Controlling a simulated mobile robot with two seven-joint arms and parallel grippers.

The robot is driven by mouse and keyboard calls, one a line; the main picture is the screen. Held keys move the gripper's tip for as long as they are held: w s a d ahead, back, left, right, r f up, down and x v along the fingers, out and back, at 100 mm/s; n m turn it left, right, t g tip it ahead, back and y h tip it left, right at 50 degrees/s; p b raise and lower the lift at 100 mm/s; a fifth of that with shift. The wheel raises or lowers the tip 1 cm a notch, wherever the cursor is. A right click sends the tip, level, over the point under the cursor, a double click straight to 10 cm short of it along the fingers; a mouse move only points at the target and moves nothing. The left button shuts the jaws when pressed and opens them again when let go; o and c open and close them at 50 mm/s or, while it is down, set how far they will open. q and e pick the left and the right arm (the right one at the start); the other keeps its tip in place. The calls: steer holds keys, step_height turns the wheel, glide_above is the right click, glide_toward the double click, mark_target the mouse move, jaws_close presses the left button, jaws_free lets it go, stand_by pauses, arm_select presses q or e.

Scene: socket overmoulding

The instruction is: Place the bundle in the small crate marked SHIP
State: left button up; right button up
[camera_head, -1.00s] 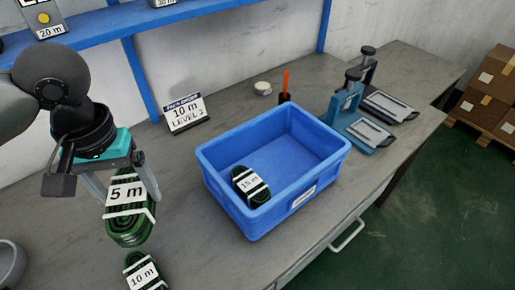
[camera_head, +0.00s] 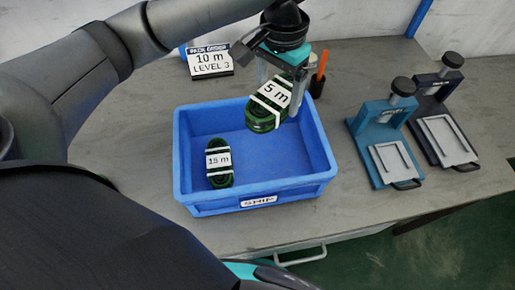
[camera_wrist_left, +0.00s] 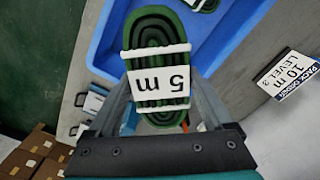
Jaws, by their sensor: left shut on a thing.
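The green coiled bundle with a white "5 m" label (camera_head: 267,108) is held in my left gripper (camera_head: 280,98), above the right back part of the blue crate. The bundle also shows in the left wrist view (camera_wrist_left: 155,50), between the two fingers. The blue crate marked SHIP (camera_head: 184,190) stands on the bench. A second green bundle labelled "15 m" (camera_head: 219,165) lies inside it at the left. The right half of the crate floor is bare. My right gripper does not show.
A sign reading "10 m LEVEL 3" (camera_head: 210,62) stands behind the crate. An orange-handled tool in a dark holder (camera_head: 317,82) stands behind its right side. Two presses, one teal (camera_head: 379,142) and one dark (camera_head: 441,120), stand to the right.

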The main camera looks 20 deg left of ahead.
arm_select(q)
steer(key=shift+w+d+f+m+p, duration=0.3)
steer(key=shift+w+d+m, duration=0.1)
steer(key=shift+d+m, duration=0.1)
steer(key=shift+w+d+f+m+p, duration=0.3)
steer(key=shift+w+d+m, duration=0.1)
steer(key=shift+d, duration=0.1)
steer(key=shift+d+f+m+p, duration=0.15)
steer(key=shift+f+m+p, duration=0.15)
steer(key=shift+f+m, duration=0.25)
steer(key=shift+f, duration=0.25)
steer(key=b, duration=0.4)
glide_toward(294, 161)
steer(key=a, duration=0.1)
steer(key=a+f, duration=0.1)
steer(key=a, duration=0.1)
steer(key=shift+s+a+f, duration=0.25)
steer(key=shift+a+f, duration=0.05)
step_height(294, 161, down, 4)
steer(key=shift+r+b, duration=0.25)
steer(key=shift+b, duration=0.3)
steer(key=shift+f, duration=0.2)
steer(key=shift+f, duration=0.15)
steer(key=o, duration=1.2)
steer(key=shift+o, duration=0.2)
